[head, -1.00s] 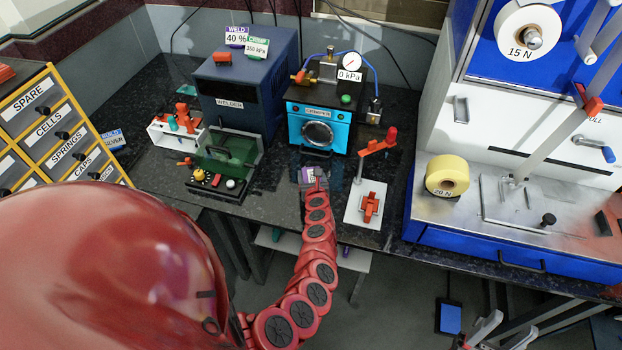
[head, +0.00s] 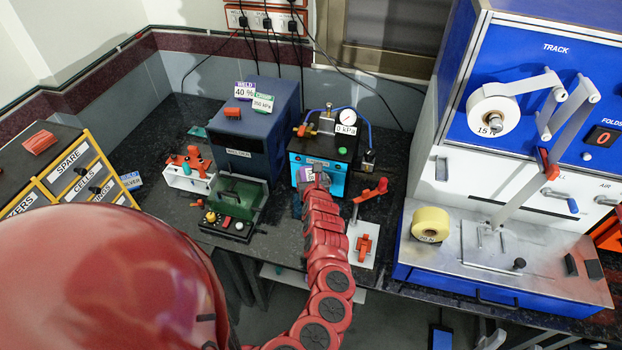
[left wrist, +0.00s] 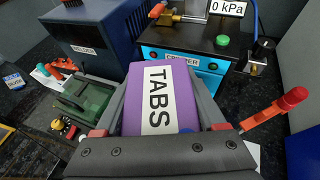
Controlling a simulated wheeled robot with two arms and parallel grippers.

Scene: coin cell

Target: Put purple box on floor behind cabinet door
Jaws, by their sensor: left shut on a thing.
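The purple box (left wrist: 170,95), with a white TABS label, sits between the fingers of my left gripper (left wrist: 160,125). In the head view my left gripper (head: 314,182) is shut on the box (head: 307,173), above the bench in front of the turquoise crimper; only a small part of the box shows there. Grey pieces at the lower right edge of the head view may be my right gripper (head: 490,341); its fingers are too cut off to read. I cannot make out a cabinet door. A strip of floor (head: 400,318) shows below the bench.
The dark bench (head: 150,120) holds the blue welder (head: 240,130), the turquoise crimper (head: 335,180), a green-lidded box (head: 235,200) and a red-handled lever stand (head: 362,240). A drawer cabinet (head: 75,165) stands left. A large blue and white machine (head: 470,180) stands right.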

